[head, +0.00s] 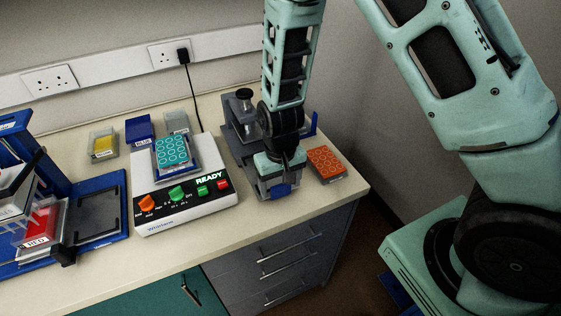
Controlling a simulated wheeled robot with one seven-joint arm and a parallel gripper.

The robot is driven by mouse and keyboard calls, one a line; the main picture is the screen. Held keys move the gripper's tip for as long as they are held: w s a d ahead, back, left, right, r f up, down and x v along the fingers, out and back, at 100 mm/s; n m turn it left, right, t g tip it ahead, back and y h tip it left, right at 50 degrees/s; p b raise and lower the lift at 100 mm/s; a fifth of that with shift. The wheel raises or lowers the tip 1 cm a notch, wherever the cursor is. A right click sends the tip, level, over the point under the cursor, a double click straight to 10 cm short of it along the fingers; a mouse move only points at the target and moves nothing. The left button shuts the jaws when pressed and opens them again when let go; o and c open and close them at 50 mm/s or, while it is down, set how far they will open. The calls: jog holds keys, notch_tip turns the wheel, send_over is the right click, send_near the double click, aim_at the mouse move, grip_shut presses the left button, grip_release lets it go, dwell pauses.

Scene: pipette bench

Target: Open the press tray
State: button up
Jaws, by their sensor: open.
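The press (232,128) is a dark grey device with a black knob on top, standing on the bench right of the white machine. My arm and gripper hide much of it. A grey part with a blue front piece (281,190) shows at its low front and looks like the tray's handle. My gripper (281,177) points down at the press front, right above or at this blue piece. The jaws are open; their fingertips are hard to make out, and I cannot tell whether they touch the piece. How far out the tray sits is hidden.
The white machine (186,214) with coloured knobs reads READY and bears a teal well plate (171,152). An orange well block (326,163) sits close right of my gripper. A blue rack (121,205) with a red box (41,226) stands left. The bench front edge is near.

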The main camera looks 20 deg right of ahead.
notch_tip(320, 180, up, 17)
jog(key=b, duration=0.1)
dwell(0.3)
jog(key=shift+f, duration=0.15)
jog(key=s+a+n+b, duration=0.1)
jog(key=s+a+n, duration=0.2)
jog(key=s, duration=0.7)
jog(key=s+a+n+b, duration=0.1)
jog(key=s+a+n, duration=0.2)
jog(key=s, duration=0.6)
jog(key=shift+s+a+r+n+y+b, duration=0.2)
jog(key=shift+s+r+n+y+b, duration=0.15)
jog(key=shift+n, duration=0.55)
